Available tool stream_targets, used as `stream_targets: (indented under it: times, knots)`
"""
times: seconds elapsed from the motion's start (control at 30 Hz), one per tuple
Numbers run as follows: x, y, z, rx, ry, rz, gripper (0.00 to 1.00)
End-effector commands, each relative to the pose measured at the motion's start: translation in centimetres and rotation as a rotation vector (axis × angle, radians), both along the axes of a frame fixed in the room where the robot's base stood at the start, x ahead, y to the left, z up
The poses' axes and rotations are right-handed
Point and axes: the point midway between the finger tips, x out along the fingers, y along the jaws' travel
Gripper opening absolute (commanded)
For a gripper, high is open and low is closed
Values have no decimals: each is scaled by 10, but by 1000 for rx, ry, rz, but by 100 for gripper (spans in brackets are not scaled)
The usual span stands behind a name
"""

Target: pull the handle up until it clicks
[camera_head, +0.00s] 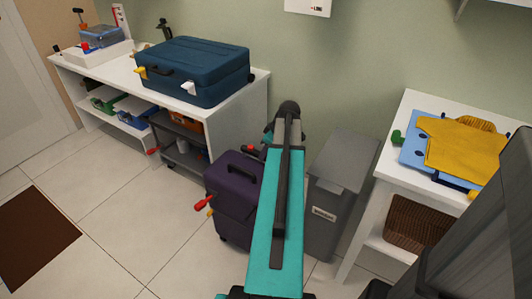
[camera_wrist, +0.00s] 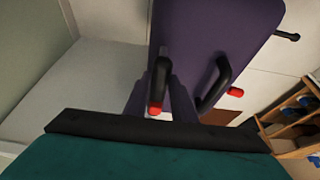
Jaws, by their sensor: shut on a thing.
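A dark purple suitcase (camera_head: 232,190) stands upright on the floor left of my arm in the head view. A black carry handle (camera_head: 243,172) sits on its top. In the wrist view the purple case (camera_wrist: 210,30) fills the upper middle. My gripper (camera_wrist: 161,80) is shut on a black handle (camera_wrist: 163,62) beside the case, with a red part (camera_wrist: 155,108) showing between the fingers. A second black looped handle (camera_wrist: 214,88) is just right of the fingers, apart from them. The fingertips are hidden in the head view by my arm.
A grey bin (camera_head: 335,190) stands close right of my arm. A white table (camera_head: 425,105) with a yellow garment is farther right. A white bench (camera_head: 100,75) with a blue case (camera_head: 195,75) stands at the back left.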

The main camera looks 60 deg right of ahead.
Motion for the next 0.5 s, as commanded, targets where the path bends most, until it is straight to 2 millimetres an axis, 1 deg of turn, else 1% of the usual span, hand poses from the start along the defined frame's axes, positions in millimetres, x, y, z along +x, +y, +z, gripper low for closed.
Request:
stream_targets:
  times: [0.27, 0.37, 0.5]
  knots:
    - [0, 0, 4, 0, 0, 0, 0]
    - [0, 0, 10, 0, 0, 0, 0]
    - [0, 0, 26, -1, -1, 0, 0]
